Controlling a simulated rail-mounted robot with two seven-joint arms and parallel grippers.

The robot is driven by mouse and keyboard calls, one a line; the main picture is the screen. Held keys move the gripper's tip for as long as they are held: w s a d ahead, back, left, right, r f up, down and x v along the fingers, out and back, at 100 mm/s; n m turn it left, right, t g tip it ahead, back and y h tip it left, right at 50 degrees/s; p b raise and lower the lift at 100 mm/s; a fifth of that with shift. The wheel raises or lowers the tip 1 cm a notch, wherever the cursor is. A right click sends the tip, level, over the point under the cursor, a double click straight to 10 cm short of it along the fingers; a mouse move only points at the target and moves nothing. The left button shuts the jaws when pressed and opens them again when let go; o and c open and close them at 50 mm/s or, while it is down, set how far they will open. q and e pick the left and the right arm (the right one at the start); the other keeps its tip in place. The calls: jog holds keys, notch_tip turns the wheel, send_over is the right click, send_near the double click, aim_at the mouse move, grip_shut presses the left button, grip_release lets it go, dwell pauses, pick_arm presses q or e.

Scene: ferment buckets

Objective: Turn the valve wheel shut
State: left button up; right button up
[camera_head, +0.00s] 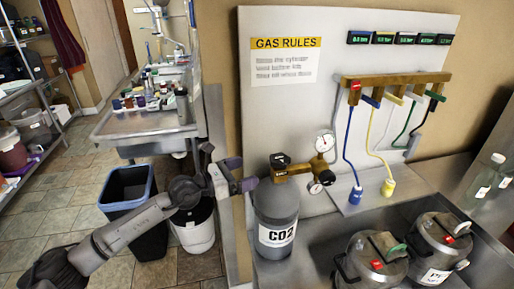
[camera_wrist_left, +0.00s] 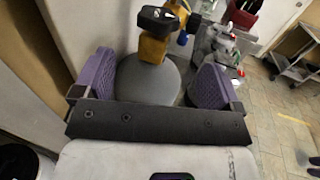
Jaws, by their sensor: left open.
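The grey CO2 cylinder (camera_head: 276,235) stands at the front left of the bench. A brass valve (camera_head: 292,170) sits on top of it, with a small black valve wheel (camera_head: 280,160) above the brass. My left gripper (camera_head: 242,173) is just left of the valve, its purple fingers apart and empty. In the left wrist view, the black wheel (camera_wrist_left: 158,18), brass body (camera_wrist_left: 152,48) and grey cylinder top (camera_wrist_left: 148,78) lie ahead, between the two spread fingers and beyond them. I see no contact with the wheel. My right gripper is not in view.
Pressure gauges (camera_head: 325,142) sit right of the valve. Lidded metal kegs (camera_head: 440,245) stand in a sunken basin at front right. A gas manifold (camera_head: 395,80) with coloured hoses hangs on the back panel. A white bucket (camera_head: 194,228) is below my left arm.

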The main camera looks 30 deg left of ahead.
aim_at(276, 159)
pick_arm(q)
jog(key=x, duration=1.1)
jog(key=shift+w+f, duration=0.1)
jog(key=shift+x, duration=0.85)
jog(key=shift+a, duration=0.1)
jog(key=c, duration=0.9)
jog(key=f+h+b, duration=0.1)
jog(key=b, duration=0.6)
jog(key=shift+w+m+g, duration=0.1)
jog(key=shift+m+g, duration=0.2)
jog(key=shift+m, duration=0.1)
jog(key=shift+r+m+h+b, duration=0.3)
jog(key=shift+b, duration=0.6)
